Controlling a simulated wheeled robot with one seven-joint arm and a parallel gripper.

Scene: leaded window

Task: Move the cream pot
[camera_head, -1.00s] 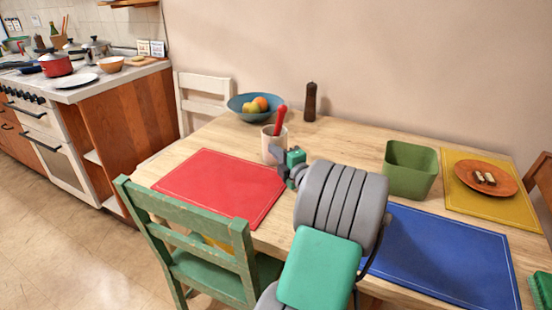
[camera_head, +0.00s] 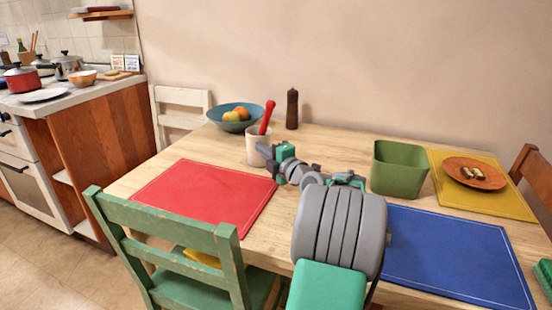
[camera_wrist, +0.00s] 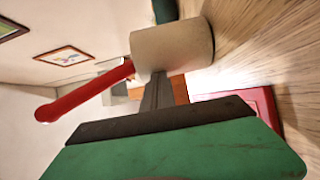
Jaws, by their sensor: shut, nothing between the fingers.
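The cream pot (camera_head: 256,147) stands upright on the wooden table, behind the right part of the red mat. A red-handled utensil (camera_head: 267,117) leans in it, its handle rising out of the top. My gripper (camera_head: 266,153) is shut and empty, close at the pot's right front side. In the wrist view the pot (camera_wrist: 178,48) lies sideways in the picture, with the red handle (camera_wrist: 85,92) reaching left. My gripper's dark fingers (camera_wrist: 158,90) are together and point at the pot's wall. I cannot tell whether they touch it.
A blue fruit bowl (camera_head: 217,116) and a dark pepper mill (camera_head: 292,108) stand behind the pot. The red mat (camera_head: 195,200) is bare. A green bin (camera_head: 400,172) stands right of my arm, near a bare blue mat (camera_head: 455,255). A green chair (camera_head: 170,245) is in front.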

